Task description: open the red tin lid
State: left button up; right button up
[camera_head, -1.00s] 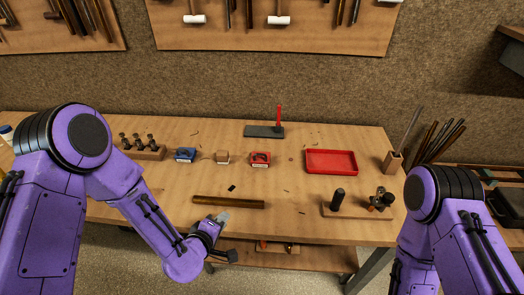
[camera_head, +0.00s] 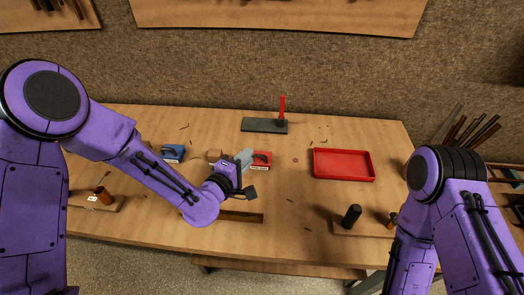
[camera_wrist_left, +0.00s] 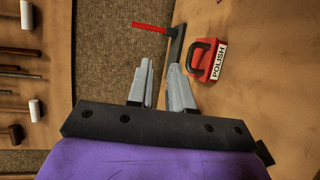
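The red tin (camera_head: 261,159) sits on the workbench just right of my left gripper. In the left wrist view the red tin (camera_wrist_left: 205,62) has a dark arched handle on its top and a white label reading POLISH. I cannot tell a seam between lid and body. My left gripper (camera_head: 249,157) hides the tin's left side in the head view. In the left wrist view the left gripper (camera_wrist_left: 160,68) has its two grey fingers apart with nothing between them, and the tin lies to the right of them. My right arm shows, but its gripper is out of view.
A blue tin (camera_head: 172,153) and a small wooden block (camera_head: 214,155) stand to the left. A red tray (camera_head: 343,165) is at right, and a brown bar (camera_head: 240,217) lies in front.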

pick_arm(q)
jog(key=b, duration=0.4)
send_near(262, 152)
jog(key=s+r, duration=0.2)
jog(key=s, duration=0.1)
jog(key=shift+s+r, duration=0.15)
jog(key=shift+r, duration=0.2)
jog(key=p+x, duration=0.1)
jog(key=x, duration=0.9)
jog(key=shift+w+p, duration=0.3)
jog(key=shift+p, duration=0.05)
jog(key=shift+r, duration=0.1)
grip_shut()
